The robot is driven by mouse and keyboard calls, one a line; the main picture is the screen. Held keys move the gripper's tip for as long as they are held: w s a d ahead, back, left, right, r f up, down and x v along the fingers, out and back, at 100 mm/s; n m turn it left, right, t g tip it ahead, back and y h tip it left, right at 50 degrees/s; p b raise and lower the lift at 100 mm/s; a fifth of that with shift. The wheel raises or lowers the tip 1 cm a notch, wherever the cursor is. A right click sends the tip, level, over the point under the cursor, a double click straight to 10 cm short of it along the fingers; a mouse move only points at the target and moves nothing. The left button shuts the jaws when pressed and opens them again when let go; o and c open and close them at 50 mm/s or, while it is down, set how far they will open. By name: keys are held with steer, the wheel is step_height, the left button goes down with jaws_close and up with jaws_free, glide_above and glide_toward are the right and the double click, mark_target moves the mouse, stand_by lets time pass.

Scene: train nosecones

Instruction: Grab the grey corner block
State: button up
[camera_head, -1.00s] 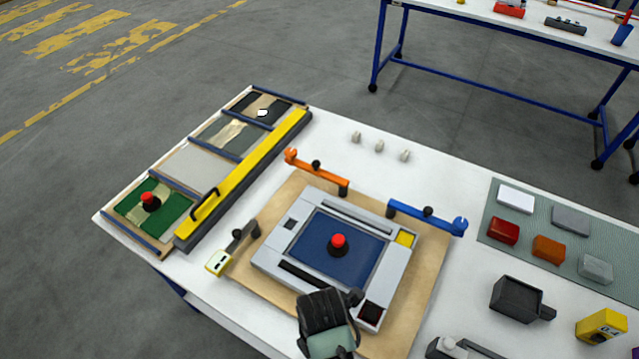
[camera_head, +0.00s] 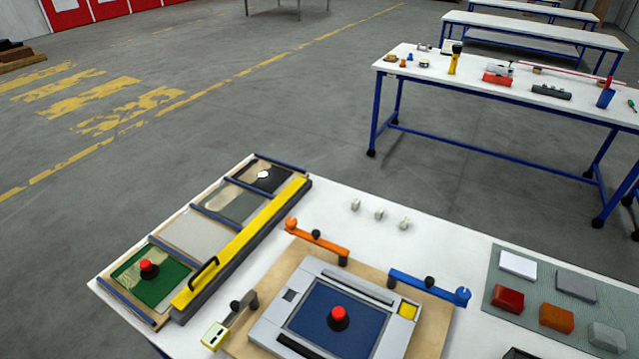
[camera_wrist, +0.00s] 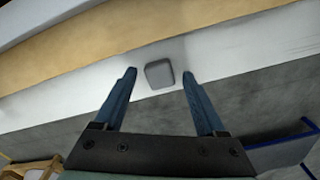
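A small grey block with rounded corners (camera_wrist: 160,74) lies on a white surface in the wrist view. My gripper (camera_wrist: 159,72) is open, with its two blue fingers apart and the block showing between their tips. No finger visibly touches the block, and how far below the tips it lies I cannot tell. My gripper is not seen in the head view. There, three small pale grey blocks (camera_head: 379,214) stand in a row on the white table; I cannot tell whether the wrist-view block is one of them.
A grey frame with a blue panel (camera_head: 338,320) sits on a wooden board, with an orange clamp (camera_head: 318,241) and a blue clamp (camera_head: 428,286) beside it. Coloured blocks lie on a green-grey mat (camera_head: 535,290) at right. A yellow bar (camera_head: 243,243) is at left.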

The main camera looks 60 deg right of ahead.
jaws_close()
steer(key=shift+r, duration=0.1)
